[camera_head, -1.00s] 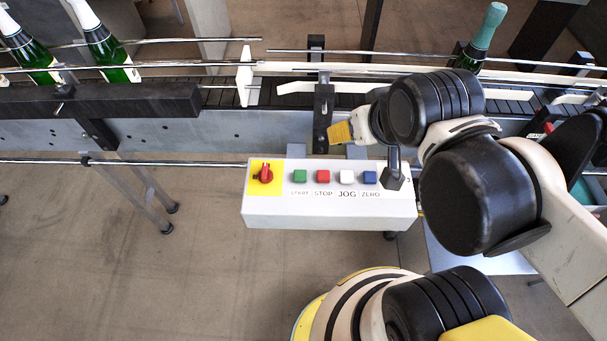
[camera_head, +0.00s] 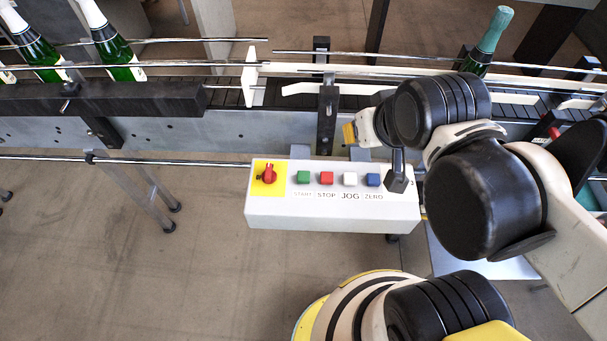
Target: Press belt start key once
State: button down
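The white control box (camera_head: 330,213) stands in front of the belt, in the middle of the view. The green start key (camera_head: 303,177) sits on its top face above the label START, fully visible. My arm comes in from the right. Its end, with a yellow piece (camera_head: 349,132) that seems to belong to my gripper, is behind the box's back edge, right of and beyond the start key. It appears apart from the key. The fingers cannot be made out, and nothing held shows.
Bottles (camera_head: 112,45) stand on the belt behind.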

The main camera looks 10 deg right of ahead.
aim_at(302, 177)
jog(key=k+j, duration=0.1)
jog(key=j, duration=0.3)
jog(key=k+j, duration=0.15)
jog(key=j, duration=0.25)
jog(key=k+j, duration=0.1)
jog(key=j, duration=0.3)
